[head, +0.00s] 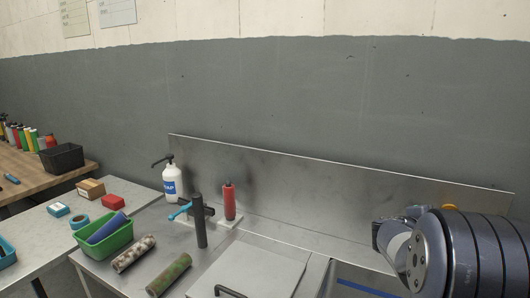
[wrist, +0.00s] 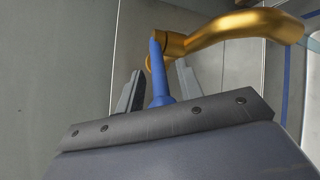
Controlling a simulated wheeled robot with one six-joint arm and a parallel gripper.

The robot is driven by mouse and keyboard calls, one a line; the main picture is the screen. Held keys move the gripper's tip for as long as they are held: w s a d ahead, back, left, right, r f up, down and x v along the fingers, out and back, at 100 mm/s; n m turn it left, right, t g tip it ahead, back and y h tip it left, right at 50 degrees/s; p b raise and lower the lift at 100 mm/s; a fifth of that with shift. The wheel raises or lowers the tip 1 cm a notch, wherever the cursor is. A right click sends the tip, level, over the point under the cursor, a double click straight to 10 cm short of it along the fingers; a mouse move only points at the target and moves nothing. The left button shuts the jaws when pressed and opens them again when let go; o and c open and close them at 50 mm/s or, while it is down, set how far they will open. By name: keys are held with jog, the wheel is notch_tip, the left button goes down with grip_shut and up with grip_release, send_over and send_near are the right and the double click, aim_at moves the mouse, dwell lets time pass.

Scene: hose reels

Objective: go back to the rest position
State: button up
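My gripper (wrist: 160,85) shows in the wrist view with its two fingers apart, one dark and one pale. A blue pointed lever-like piece (wrist: 158,72) stands between them, with narrow gaps visible beside it; I see no firm grip. A gold curved pipe (wrist: 235,27) lies just beyond the fingers and seems to meet the blue piece. In the head view my arm fills the lower right, and my fingers are hidden. A small gold spot (head: 449,207) shows behind the arm.
A steel backsplash (head: 330,185) runs behind the sink counter. On the counter are a black tap with a blue lever (head: 200,222), a white pump bottle (head: 171,184), a red bottle (head: 229,202), a green bin (head: 104,238) and two patterned rolls (head: 168,275). Grey wall above is clear.

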jog(key=shift+s+f+b, duration=0.1)
jog(key=shift+s+b, duration=0.05)
jog(key=shift+b, duration=0.3)
jog(key=shift+a+t, duration=0.1)
jog(key=shift+t, duration=0.2)
jog(key=b+v, duration=0.2)
jog(key=v, duration=0.9)
jog(key=p+x, duration=0.2)
jog(key=x, duration=0.9)
jog(key=shift+r+p, duration=0.3)
jog(key=shift+p, duration=0.3)
jog(key=shift+w+f+m+g+p, duration=0.15)
jog(key=shift+w+m+g+p, duration=0.25)
jog(key=shift+g+p, duration=0.4)
jog(key=shift+s+h, duration=0.15)
jog(key=shift+h, duration=0.15)
